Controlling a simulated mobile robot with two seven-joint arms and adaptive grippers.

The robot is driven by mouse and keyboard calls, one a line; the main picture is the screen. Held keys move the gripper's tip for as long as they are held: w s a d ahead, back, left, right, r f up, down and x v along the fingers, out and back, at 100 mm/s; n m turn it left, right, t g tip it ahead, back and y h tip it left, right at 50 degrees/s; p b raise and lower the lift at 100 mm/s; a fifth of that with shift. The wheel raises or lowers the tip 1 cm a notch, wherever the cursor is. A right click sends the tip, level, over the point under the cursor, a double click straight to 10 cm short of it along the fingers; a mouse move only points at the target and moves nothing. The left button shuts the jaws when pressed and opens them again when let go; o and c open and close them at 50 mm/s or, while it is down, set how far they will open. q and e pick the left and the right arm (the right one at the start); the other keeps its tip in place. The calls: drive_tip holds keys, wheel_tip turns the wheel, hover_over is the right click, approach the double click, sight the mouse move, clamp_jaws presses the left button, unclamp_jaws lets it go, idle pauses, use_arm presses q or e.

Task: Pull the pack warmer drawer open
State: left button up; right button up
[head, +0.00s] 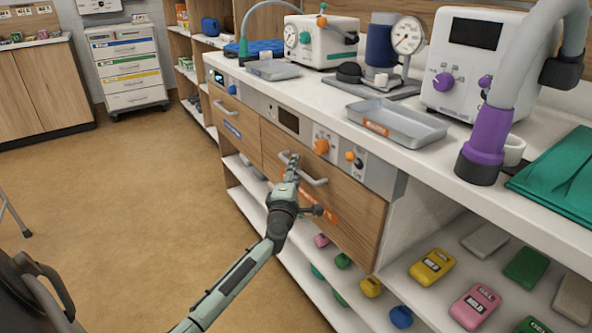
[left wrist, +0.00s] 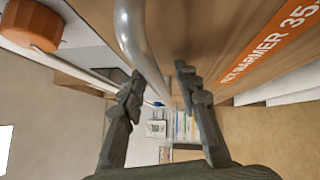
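The pack warmer drawer (head: 350,216) is a wooden front under the counter, with a grey bar handle (head: 314,181) and an orange label partly hidden by my gripper. It looks flush with the cabinet. In the left wrist view the orange label (left wrist: 268,46) reads in part "WARMER 35". My left gripper (head: 293,163) is at the left part of the handle. In the left wrist view its fingers (left wrist: 158,88) are apart, and the handle (left wrist: 136,38) runs down toward the gap between them. I cannot tell whether either finger touches it. My right gripper is in neither view.
Left of it is another wooden drawer (head: 233,122) with a blue label. Above is a control strip with an orange knob (head: 321,147). The counter holds a metal tray (head: 396,124) and medical devices. Open shelves below hold several coloured packs. The floor (head: 150,190) at left is clear.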

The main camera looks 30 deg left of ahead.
use_arm(q)
clamp_jaws()
idle(0.5)
